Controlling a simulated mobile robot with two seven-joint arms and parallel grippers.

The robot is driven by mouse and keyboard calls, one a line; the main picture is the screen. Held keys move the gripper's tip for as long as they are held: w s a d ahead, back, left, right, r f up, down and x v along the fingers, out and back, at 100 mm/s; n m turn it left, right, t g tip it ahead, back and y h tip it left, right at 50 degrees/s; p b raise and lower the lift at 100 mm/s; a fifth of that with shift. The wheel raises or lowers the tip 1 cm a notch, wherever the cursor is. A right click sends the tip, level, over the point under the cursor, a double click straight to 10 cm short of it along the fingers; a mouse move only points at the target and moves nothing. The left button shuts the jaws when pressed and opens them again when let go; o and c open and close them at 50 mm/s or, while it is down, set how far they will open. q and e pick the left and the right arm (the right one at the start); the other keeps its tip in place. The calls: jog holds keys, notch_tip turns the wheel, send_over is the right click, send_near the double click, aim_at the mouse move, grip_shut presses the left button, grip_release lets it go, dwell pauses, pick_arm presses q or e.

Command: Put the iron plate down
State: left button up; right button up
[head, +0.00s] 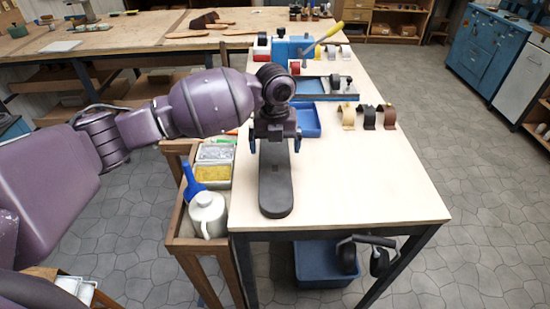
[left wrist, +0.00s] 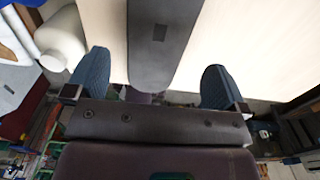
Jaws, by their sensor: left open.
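The iron plate (head: 275,190) is a long dark grey, round-ended slab lying flat on the pale table (head: 360,185), near its front left corner. My left gripper (head: 275,148) is over the plate's far part, with one blue finger on each side. In the left wrist view the plate (left wrist: 158,45) runs between the two spread fingers (left wrist: 155,82), with gaps on both sides. The gripper is open and holds nothing. The plate's far end is hidden under the gripper in the head view. My right gripper is not in view.
A wooden side tray (head: 175,225) with a white pot (head: 207,214), a blue bottle (head: 190,180) and a yellow-filled container (head: 212,173) adjoins the table's left edge. A blue tray (head: 309,120) and several strap pieces (head: 368,117) lie farther back. The table's front right is clear.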

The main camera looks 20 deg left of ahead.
pick_arm(q)
jog(key=shift+r, duration=1.85)
